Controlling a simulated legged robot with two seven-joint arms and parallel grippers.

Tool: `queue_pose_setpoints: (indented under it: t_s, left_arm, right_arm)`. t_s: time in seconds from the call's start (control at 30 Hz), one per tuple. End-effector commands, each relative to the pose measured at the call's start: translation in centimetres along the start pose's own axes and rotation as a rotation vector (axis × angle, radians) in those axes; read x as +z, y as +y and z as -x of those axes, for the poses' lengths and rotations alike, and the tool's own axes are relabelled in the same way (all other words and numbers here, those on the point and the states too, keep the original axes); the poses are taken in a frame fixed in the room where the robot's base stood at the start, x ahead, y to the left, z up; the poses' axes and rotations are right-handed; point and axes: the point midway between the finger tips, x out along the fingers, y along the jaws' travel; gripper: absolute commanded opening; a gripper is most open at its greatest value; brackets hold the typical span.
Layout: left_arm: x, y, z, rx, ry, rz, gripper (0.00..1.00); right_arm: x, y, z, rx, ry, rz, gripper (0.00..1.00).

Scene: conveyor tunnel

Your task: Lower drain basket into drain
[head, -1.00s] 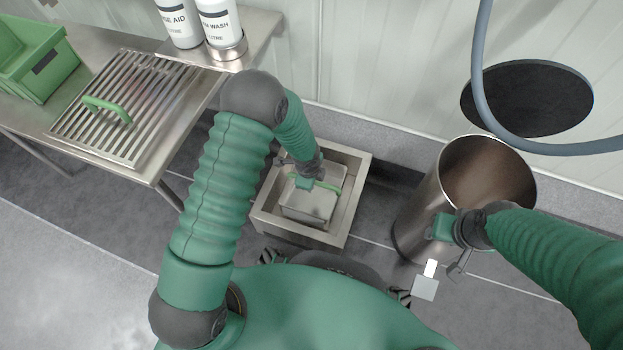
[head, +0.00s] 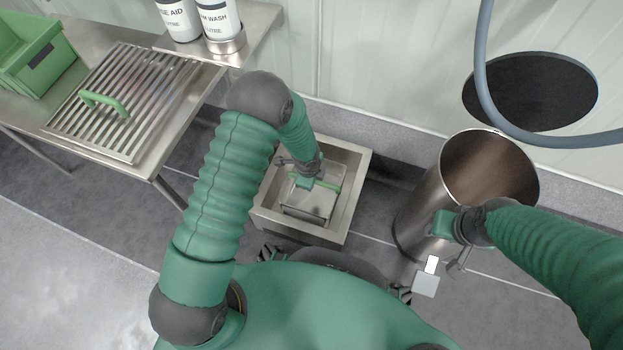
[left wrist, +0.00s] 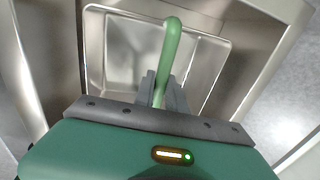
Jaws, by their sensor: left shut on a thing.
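My left gripper (head: 309,182) is shut on the green handle (left wrist: 170,55) of the metal drain basket (head: 310,205). The basket hangs inside the open square drain (head: 352,190), within its walls. The left wrist view shows the basket's rim and empty inside (left wrist: 130,52) just beyond the jaws, with the drain wall (left wrist: 262,50) to its right. Whether the basket touches the drain's bottom is hidden. My right gripper (head: 458,258) is beside the tall steel bin, away from the drain; its jaws are too small and dark to read.
The tall steel bin (head: 420,205) stands right of the drain. A grey hose (head: 487,90) hangs at right.

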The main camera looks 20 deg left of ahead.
Motion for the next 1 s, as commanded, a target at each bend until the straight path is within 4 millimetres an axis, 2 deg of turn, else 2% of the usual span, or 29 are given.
queue_pose_setpoints:
  t_s: [0.03, 0.07, 0.23, 0.57, 0.67, 1.0]
  left_arm:
    - [0.0, -0.1, 0.0, -0.001, 0.000, 0.000, 0.00]
    - [0.0, -0.1, 0.0, -0.001, 0.000, 0.000, 0.20]
    - [0.0, 0.0, 0.0, -0.001, 0.000, 0.000, 0.41]
    - [0.0, 0.0, 0.4, 0.001, 0.000, 0.000, 0.41]
    - [0.0, -0.1, 2.0, 0.000, 0.000, 0.000, 0.41]
    - [0.0, -0.3, 12.1, -0.001, 0.000, 0.000, 0.41]
  right_arm:
    - [0.0, 0.0, 0.0, 0.000, 0.000, 0.000, 0.43]
    - [0.0, 0.0, 0.0, 0.000, 0.000, 0.000, 0.43]
    - [0.0, 0.0, 0.0, 0.000, 0.000, 0.000, 0.43]
    - [-0.1, 0.0, 0.3, 0.000, 0.000, 0.000, 0.43]
    - [-0.4, 0.0, 1.6, 0.000, 0.000, 0.000, 0.43]
    - [-2.0, 0.0, 8.3, 0.000, 0.000, 0.000, 0.43]
